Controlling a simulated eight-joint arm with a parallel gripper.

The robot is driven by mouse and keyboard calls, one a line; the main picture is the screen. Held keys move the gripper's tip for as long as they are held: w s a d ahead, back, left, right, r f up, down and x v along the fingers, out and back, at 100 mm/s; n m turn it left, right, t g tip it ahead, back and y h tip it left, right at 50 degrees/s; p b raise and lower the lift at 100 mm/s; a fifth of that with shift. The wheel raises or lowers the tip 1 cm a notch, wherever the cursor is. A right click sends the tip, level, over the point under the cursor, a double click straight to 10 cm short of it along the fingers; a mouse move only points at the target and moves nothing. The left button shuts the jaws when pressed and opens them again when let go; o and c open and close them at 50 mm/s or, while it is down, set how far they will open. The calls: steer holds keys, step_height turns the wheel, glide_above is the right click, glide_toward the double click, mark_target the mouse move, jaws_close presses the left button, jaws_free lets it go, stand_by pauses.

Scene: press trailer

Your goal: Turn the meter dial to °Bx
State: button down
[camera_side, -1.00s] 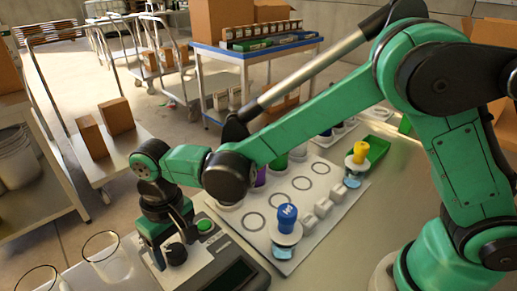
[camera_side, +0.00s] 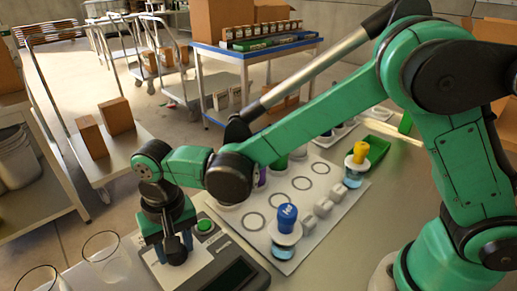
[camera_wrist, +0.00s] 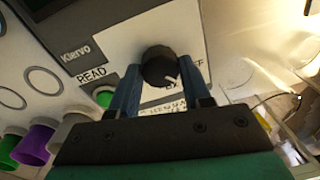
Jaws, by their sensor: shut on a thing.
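The meter (camera_side: 232,262) is a light box with a dark screen and a green button (camera_side: 204,226). Its black dial (camera_wrist: 160,66) has a white pointer mark. In the wrist view the mark points toward the lower right, and the lettering around the dial is partly covered. My gripper (camera_wrist: 160,75) points down over the meter, its two blue fingers shut on the dial from both sides. In the side view the dial (camera_side: 176,252) shows below my gripper. The READ label (camera_wrist: 92,75) is beside the green button in the wrist view.
A white rack board (camera_side: 320,235) with ring marks is right of the meter. A blue-capped bottle (camera_side: 287,218) and a yellow-capped bottle (camera_side: 357,155) stand on it. Empty glasses (camera_side: 102,248) are left of the meter.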

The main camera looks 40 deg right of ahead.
steer(key=m, duration=0.3)
steer(key=shift+m, duration=2.3)
steer(key=shift+c, duration=1.9)
jaws_free()
steer(key=shift+s+d+r, duration=0.1)
steer(key=shift+s+r, duration=0.05)
steer(key=shift+r, duration=2.65)
steer(key=shift+d+t, duration=0.1)
steer(key=shift+t, duration=0.2)
